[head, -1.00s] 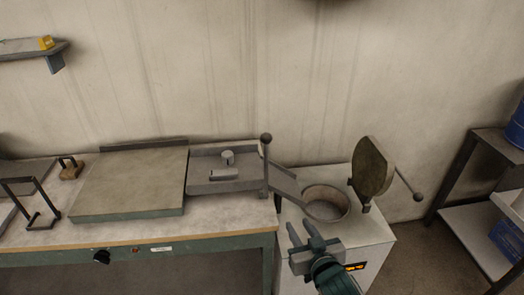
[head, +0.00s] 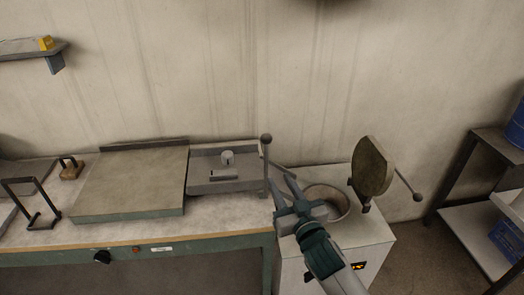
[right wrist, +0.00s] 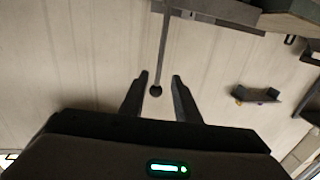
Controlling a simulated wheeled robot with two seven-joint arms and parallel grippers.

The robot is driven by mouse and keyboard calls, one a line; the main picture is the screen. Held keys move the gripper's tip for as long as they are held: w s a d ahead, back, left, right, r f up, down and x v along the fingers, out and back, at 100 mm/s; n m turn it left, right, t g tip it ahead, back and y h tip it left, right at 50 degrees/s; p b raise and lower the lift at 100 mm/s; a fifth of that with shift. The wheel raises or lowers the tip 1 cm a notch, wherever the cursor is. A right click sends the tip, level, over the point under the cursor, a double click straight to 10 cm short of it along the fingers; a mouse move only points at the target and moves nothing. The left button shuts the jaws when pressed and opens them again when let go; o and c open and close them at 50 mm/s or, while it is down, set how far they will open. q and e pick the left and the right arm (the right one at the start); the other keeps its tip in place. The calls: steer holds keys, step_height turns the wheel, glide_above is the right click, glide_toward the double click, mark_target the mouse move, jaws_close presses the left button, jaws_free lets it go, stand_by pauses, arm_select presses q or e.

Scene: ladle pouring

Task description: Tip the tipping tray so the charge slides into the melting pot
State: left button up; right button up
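The tipping tray (head: 205,186) lies level on the workbench in the head view, its chute end toward the melting pot. The charge, a small cylinder (head: 228,157) and a flat bar (head: 224,178), rests in it. A lever with a ball knob (head: 266,138) stands upright at the tray's right side; the knob also shows in the right wrist view (right wrist: 156,91). My right gripper (head: 284,188) is open and empty, in front of the chute and below the knob. In the right wrist view its fingers (right wrist: 158,76) point toward the lever. The melting pot (head: 337,198) is partly hidden by my gripper. My left gripper is out of view.
The pot's round lid (head: 372,167) stands open, with a handle reaching right. A flat plate (head: 130,182) lies left of the tray. A black wire stand (head: 38,205) is farther left. A metal rack (head: 470,205) stands at the right. The wall is close behind.

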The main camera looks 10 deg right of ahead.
steer(key=w+a+p, duration=0.3)
steer(key=w+p, duration=0.1)
steer(key=w, duration=1.2)
steer(key=shift+c, duration=0.2)
jaws_close()
